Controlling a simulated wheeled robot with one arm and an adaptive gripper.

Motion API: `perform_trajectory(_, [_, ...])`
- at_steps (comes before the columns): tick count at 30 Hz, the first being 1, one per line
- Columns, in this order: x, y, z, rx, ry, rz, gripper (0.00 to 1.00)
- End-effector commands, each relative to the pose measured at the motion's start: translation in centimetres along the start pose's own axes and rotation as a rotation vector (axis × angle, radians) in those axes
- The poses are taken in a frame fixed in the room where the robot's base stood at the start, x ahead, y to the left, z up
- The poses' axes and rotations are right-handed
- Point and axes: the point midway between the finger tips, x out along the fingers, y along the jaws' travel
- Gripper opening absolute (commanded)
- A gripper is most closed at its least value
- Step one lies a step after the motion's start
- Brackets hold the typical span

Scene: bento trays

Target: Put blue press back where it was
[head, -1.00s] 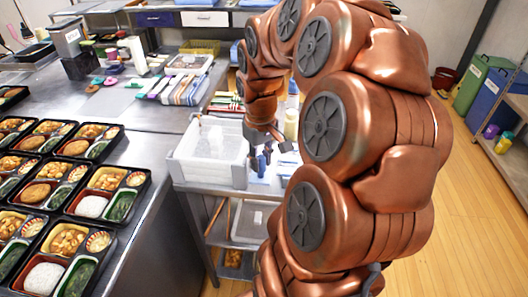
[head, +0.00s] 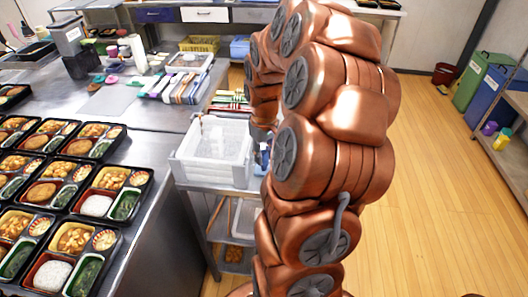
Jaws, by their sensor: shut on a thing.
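My gripper (head: 262,152) is at the side table, just right of the clear plastic bin (head: 213,172). My arm hides most of it, and only a dark edge shows. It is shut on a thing. A small blue patch (head: 265,160) shows at its fingers, which I take to be the blue press; its shape is hidden. I cannot tell whether it touches the table top.
A steel counter (head: 150,130) on the left holds several filled bento trays (head: 70,238). Several flat coloured items (head: 180,88) lie towards its back edge. A yellow basket (head: 199,44) is behind. Open wooden floor (head: 430,190) lies to the right, with green and blue bins beyond.

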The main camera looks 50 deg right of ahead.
Motion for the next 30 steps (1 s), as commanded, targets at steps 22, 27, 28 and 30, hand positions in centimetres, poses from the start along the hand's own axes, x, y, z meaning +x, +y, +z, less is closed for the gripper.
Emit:
perform_trajectory(22, [0.41,-0.02,0.04,0.000,-0.001,0.000,0.53])
perform_trajectory(27, [0.38,-0.02,0.04,0.000,-0.001,-0.001,0.53])
perform_trajectory(28, [0.33,-0.03,0.04,0.000,-0.001,-0.001,0.53])
perform_trajectory(30, [0.05,-0.02,0.03,0.000,-0.001,0.000,0.53])
